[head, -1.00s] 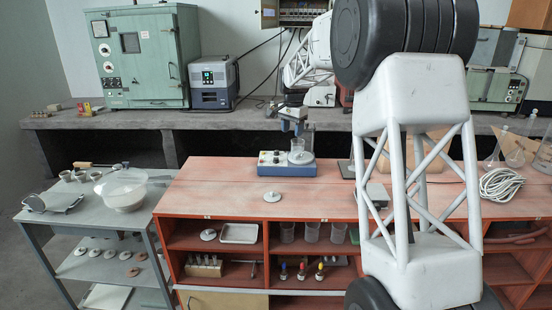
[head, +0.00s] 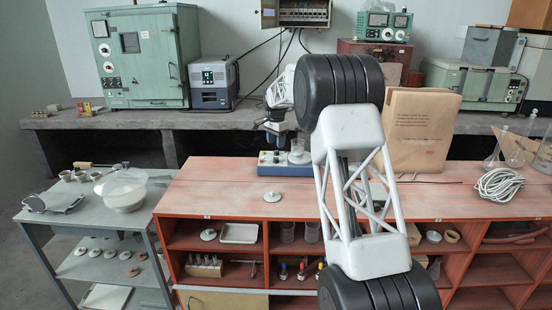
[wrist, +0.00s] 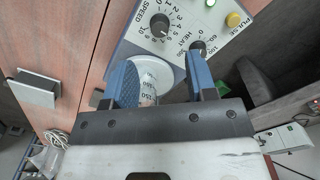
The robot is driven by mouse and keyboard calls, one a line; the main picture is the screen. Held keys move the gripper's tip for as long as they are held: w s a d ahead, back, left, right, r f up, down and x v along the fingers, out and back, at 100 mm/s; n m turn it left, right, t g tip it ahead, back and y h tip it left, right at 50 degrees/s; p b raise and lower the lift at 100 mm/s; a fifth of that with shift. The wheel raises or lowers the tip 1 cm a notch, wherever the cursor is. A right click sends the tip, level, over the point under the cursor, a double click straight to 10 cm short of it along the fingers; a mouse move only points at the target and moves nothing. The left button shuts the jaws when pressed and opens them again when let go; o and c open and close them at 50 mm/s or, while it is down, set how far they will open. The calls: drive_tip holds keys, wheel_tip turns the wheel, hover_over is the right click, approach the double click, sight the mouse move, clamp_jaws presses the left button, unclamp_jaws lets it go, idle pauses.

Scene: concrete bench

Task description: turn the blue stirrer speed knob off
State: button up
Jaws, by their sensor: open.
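The blue stirrer (head: 285,170) stands on the red bench in the head view, with a graduated beaker (head: 297,147) on its plate. In the wrist view, its white panel carries the dark round SPEED knob (wrist: 159,25), a HEAT knob (wrist: 196,47) and a yellow PULSE button (wrist: 233,19). I cannot read the SPEED knob's pointer for sure. My gripper (wrist: 160,62) has its blue fingers apart, with nothing held. The SPEED knob shows beyond the fingertips, not between them.
The beaker also shows between the fingers in the wrist view (wrist: 149,80); its depth is unclear. A white disc (head: 272,197) lies in front of the stirrer. A paper bag (head: 420,130) and coiled white cable (head: 499,184) are to the right. Bench left of the stirrer is clear.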

sight(276, 159)
drive_tip(key=shift+f, duration=3.9)
drive_tip(key=c, duration=0.9)
